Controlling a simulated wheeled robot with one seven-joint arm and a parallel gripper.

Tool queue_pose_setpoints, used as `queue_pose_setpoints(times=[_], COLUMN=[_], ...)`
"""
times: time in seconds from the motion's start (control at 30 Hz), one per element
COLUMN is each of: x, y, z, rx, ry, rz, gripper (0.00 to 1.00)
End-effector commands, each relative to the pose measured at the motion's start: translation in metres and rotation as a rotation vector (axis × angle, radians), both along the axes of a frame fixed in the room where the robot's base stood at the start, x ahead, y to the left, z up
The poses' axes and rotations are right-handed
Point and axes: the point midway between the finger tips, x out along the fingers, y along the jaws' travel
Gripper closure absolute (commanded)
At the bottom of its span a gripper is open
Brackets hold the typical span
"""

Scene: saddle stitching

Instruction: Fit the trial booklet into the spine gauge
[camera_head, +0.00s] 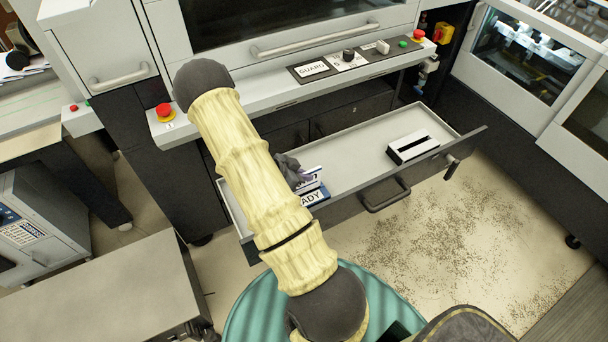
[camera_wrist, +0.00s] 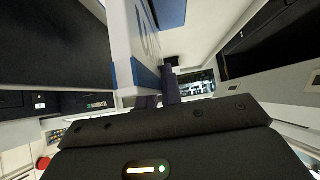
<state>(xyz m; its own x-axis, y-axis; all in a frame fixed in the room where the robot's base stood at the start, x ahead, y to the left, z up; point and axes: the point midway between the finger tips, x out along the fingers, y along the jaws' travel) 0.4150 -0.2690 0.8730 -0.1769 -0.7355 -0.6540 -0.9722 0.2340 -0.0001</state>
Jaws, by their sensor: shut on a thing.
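The spine gauge appears to be the black-and-white slotted block (camera_head: 412,147) lying in the right part of the open drawer. My gripper (camera_head: 288,165) is low over the drawer's left part, mostly hidden behind my arm in the head view. In the wrist view my gripper's dark fingers (camera_wrist: 160,88) are shut on a white, blue-edged piece (camera_wrist: 127,45), which appears to be the trial booklet. A pale edge by the gripper (camera_head: 312,173) in the head view may be the same booklet. The gripper is well left of the gauge.
A blue-and-white piece lettered "ADY" (camera_head: 314,197) stands just below the gripper at the drawer's front. The drawer (camera_head: 352,160) has low walls and a clear floor between gripper and gauge. The machine's control ledge (camera_head: 290,88) overhangs behind it.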

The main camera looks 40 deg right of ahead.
Motion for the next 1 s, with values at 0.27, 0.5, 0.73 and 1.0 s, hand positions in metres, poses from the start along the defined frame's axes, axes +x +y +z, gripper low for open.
queue_pose_setpoints(times=[0.27, 0.5, 0.73, 1.0], x=[0.0, 0.0, 0.0, 0.0], y=[0.0, 0.0, 0.0, 0.0], z=[-0.007, -0.011, -0.016, -0.021], rx=[0.0, 0.0, 0.0, 0.0], ry=[-0.001, -0.001, -0.001, 0.0], rz=[-0.001, -0.001, -0.001, 0.0], gripper=[1.0, 1.0, 1.0, 1.0])
